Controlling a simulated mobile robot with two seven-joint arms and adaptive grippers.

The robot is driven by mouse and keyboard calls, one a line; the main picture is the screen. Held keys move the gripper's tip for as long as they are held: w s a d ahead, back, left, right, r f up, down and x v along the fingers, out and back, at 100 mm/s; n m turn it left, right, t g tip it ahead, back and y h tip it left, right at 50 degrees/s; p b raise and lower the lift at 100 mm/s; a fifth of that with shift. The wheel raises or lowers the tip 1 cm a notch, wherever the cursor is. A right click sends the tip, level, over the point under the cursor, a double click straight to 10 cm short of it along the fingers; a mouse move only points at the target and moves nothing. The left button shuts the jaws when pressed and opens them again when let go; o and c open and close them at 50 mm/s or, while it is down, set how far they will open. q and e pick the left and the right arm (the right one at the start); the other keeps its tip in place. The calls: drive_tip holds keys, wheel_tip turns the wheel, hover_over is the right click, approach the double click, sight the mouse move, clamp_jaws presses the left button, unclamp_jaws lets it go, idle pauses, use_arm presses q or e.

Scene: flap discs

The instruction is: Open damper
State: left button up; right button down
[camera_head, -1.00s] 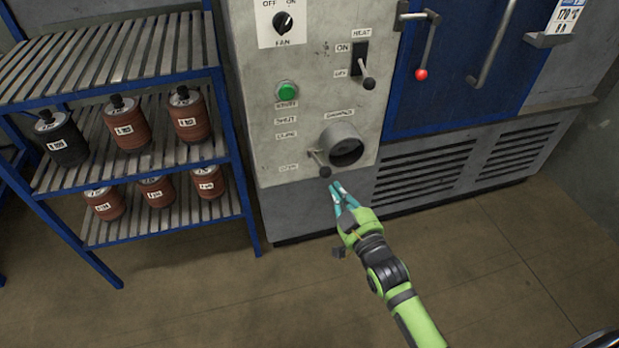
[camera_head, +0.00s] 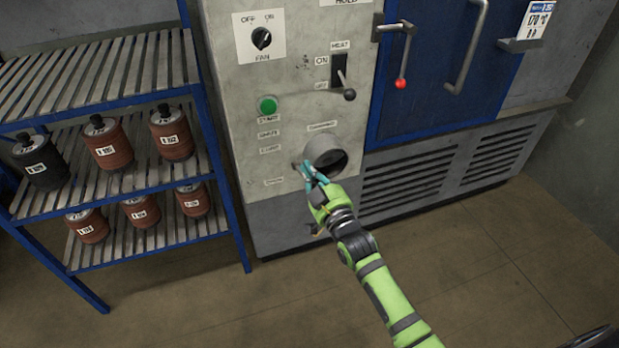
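The damper is a round grey duct opening (camera_head: 326,154) low on the machine's grey control panel (camera_head: 290,110), with a small lever pivot (camera_head: 297,165) at its left. My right gripper (camera_head: 310,174) is at the lever, just below and left of the duct. Its teal fingers cover most of the lever and its knob, so I cannot tell whether they are closed on it or only beside it. My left gripper is not in view.
Above are a green button (camera_head: 267,105), a heat switch lever (camera_head: 345,85) and a fan knob (camera_head: 261,38). A blue door (camera_head: 430,70) with a red-tipped handle (camera_head: 401,83) is at the right. A blue rack (camera_head: 235,215) with several rolls stands left.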

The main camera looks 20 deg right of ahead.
drive_tip(key=shift+w+f, duration=0.8)
drive_tip(key=shift+f, duration=0.2)
drive_tip(key=shift+s+d+f, duration=0.2)
drive_tip(key=shift+s+f, duration=0.2)
drive_tip(key=shift+f, duration=0.15)
